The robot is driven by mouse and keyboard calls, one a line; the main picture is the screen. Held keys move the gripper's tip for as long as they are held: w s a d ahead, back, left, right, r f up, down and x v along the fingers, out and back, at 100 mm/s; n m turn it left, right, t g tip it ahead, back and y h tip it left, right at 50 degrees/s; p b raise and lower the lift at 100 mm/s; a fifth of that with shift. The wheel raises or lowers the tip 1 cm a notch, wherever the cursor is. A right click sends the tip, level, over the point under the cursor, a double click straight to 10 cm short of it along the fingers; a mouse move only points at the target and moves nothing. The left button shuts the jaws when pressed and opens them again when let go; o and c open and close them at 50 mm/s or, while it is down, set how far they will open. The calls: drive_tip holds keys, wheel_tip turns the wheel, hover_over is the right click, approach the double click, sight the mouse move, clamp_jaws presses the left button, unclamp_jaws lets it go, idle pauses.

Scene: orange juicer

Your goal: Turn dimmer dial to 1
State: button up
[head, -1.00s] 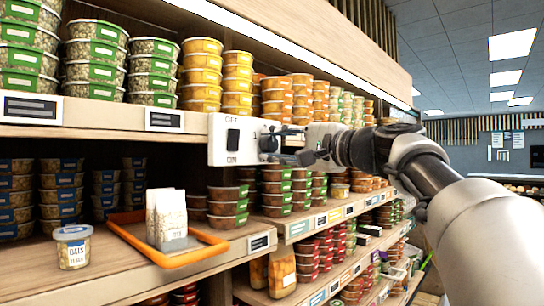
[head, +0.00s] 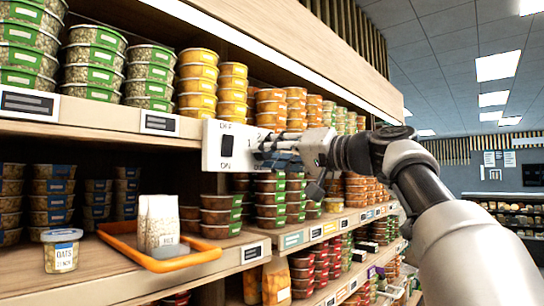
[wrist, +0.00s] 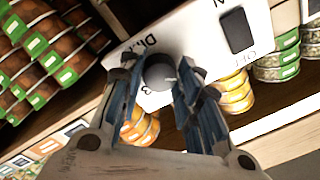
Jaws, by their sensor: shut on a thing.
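The white control panel (head: 211,147) is fixed to the shelf edge, with a dark rocker switch (head: 227,146) marked OFF and ON. The switch also shows in the wrist view (wrist: 237,31). The dark round dimmer dial (wrist: 159,72) sits on the panel, with a pale pointer mark toward the right of the wrist picture. A printed 3 is close below it. My gripper (wrist: 162,80) has a finger on each side of the dial and is shut on it. In the head view my gripper (head: 274,156) is against the panel and hides the dial.
Stacked food tubs (head: 198,85) fill the shelf above and behind the panel. Below, an orange tray (head: 190,262) holds a white packet (head: 158,222), and an oats jar (head: 61,250) stands beside it. Open aisle lies to the right.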

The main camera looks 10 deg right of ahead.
drive_tip(key=shift+f+n, duration=0.1)
drive_tip(key=shift+n, duration=0.4)
drive_tip(key=o, duration=1)
drive_tip(key=shift+o, duration=0.2)
drive_tip(key=v, duration=1.2)
